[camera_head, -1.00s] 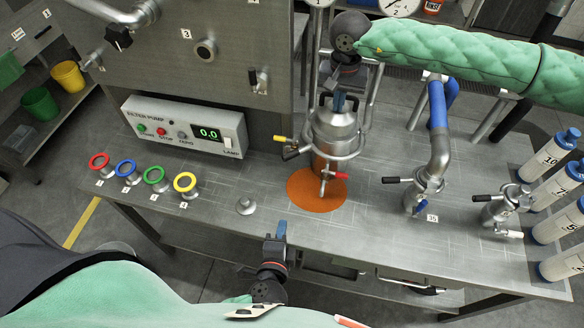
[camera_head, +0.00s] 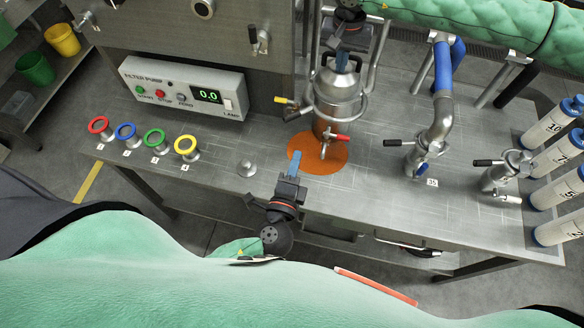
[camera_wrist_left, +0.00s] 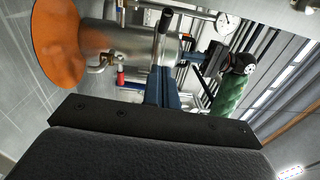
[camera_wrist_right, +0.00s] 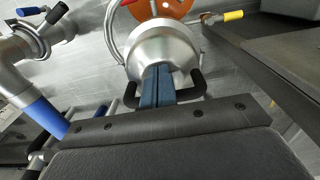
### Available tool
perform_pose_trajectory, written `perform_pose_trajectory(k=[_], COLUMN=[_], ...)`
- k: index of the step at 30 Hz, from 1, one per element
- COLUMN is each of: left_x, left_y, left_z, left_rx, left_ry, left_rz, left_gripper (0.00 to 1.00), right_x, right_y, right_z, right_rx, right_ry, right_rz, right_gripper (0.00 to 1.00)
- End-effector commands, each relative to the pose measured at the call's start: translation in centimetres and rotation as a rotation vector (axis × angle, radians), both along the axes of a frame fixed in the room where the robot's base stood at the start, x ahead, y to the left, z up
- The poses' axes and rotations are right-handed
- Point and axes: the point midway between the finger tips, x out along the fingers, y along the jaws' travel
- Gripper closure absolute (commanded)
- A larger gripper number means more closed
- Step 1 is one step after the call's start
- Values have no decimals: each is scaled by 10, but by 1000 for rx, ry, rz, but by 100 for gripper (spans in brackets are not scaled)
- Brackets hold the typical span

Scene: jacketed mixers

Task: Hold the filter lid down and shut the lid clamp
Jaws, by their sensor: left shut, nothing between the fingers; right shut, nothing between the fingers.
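The filter's domed metal lid (camera_head: 336,88) sits on the filter body, which stands at the orange round patch (camera_head: 318,158) on the bench. My left gripper (camera_head: 293,163) is shut and empty, in front of the filter, apart from the lever, over the orange patch's left edge.
A yellow-tipped lever (camera_head: 284,100) sticks out left of the filter. The pump box (camera_head: 183,90) and several coloured rings (camera_head: 126,132) are on the left. A blue-sleeved pipe (camera_head: 443,90) and black-handled valves (camera_head: 396,142) stand on the right. The bench front is mostly clear.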

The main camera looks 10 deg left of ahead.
Motion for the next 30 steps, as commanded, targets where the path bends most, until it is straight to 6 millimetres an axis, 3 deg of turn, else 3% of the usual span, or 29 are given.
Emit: perform_pose_trajectory(k=[13,15,21,30], left_x=[60,67,81,85], left_y=[-1,9,23,28], left_z=[4,4,6,6], left_rx=[0,3,1,0], left_ry=[-2,-2,0,1], left_rz=[0,0,0,1], left_gripper=[100,100,100,100], right_x=[2,2,2,2], right_y=[-2,-2,-2,-2], right_z=[-3,-3,-3,-3], right_rx=[-3,-3,-3,-3], right_ry=[0,0,-1,-1], right_rz=[-4,-4,-4,-4], right_gripper=[100,100,100,100])
